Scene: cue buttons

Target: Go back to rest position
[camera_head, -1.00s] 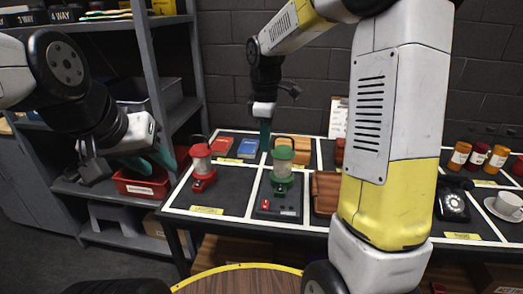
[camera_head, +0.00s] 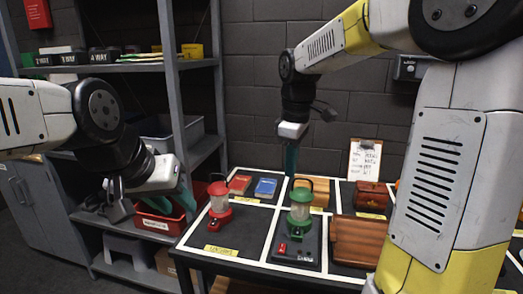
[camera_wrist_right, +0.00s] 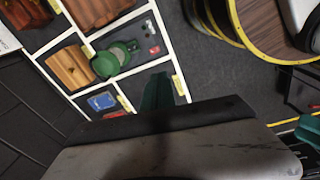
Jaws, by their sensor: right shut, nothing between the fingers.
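My right gripper (camera_head: 291,160) hangs fingers down above the back of the table, behind the green lantern (camera_head: 300,205). It is shut and empty. Its teal fingers show in the right wrist view (camera_wrist_right: 158,93), clear of the table objects. My left gripper (camera_head: 178,202) is at the left, in front of the shelf and near the red bin. Its teal fingers are partly seen, and I cannot tell how far apart they are. It shows no object in its grasp. Large parts of my right arm cover the right side of the head view.
The table (camera_head: 262,272) has white-lined compartments holding a red lantern (camera_head: 219,200), books (camera_head: 265,187), wooden pieces (camera_head: 355,240) and a red-brown box (camera_head: 370,196). A clipboard (camera_head: 364,158) stands behind. A shelf with a red bin (camera_head: 155,222) is at the left.

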